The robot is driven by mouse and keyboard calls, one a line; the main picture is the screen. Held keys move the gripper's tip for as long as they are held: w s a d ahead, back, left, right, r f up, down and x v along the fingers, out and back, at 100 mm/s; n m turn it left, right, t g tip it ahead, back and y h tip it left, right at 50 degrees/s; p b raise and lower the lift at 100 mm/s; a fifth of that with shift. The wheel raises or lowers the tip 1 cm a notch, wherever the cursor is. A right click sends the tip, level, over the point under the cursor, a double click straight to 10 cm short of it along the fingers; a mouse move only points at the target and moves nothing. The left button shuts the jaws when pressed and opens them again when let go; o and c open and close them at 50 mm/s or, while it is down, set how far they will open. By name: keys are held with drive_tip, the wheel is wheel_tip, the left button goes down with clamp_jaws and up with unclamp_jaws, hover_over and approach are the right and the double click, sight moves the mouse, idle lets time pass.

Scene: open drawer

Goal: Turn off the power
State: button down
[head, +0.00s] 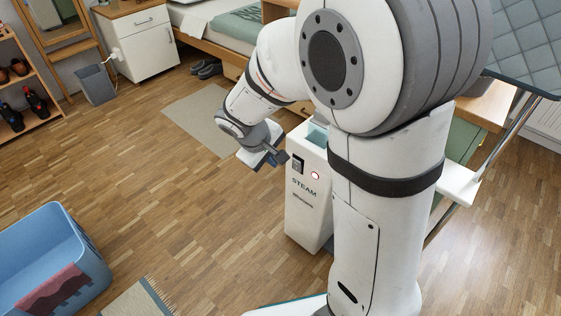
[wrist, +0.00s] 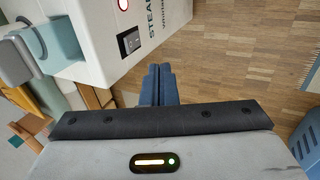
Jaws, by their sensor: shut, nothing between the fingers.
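A white steam unit (head: 309,216) with "STEAM" printed on its front stands on the floor, partly hidden behind my arm. It also fills the upper left of the wrist view (wrist: 90,25). On its front are a black rocker switch (head: 297,164) and a round light with a lit red ring (head: 315,175). In the wrist view the switch (wrist: 129,41) shows clearly and the red light (wrist: 123,5) is at the top edge. My gripper (head: 280,158) is in front of the unit near the switch. Its blue fingers (wrist: 158,70) are shut and empty, apart from the switch in the wrist view.
An ironing board (head: 525,45) stands at the right. A blue laundry basket (head: 45,250) is at lower left. A bed (head: 225,25), a white cabinet (head: 145,45), a grey bin (head: 96,84) and a shoe shelf (head: 30,65) are at the back. The floor left of the unit is clear.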

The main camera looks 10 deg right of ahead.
sight(297, 165)
drive_tip(key=w+d+f+b, duration=0.1)
drive_tip(key=d+f, duration=0.1)
drive_tip(key=w+d+f+b, duration=0.2)
drive_tip(key=f, duration=0.1)
drive_tip(key=w+d+f+b, duration=0.1)
drive_tip(key=d+f, duration=0.1)
drive_tip(key=shift+w+d+f+b, duration=0.15)
drive_tip(key=shift+w+f+b, duration=0.1)
drive_tip(key=shift+f+b, duration=0.15)
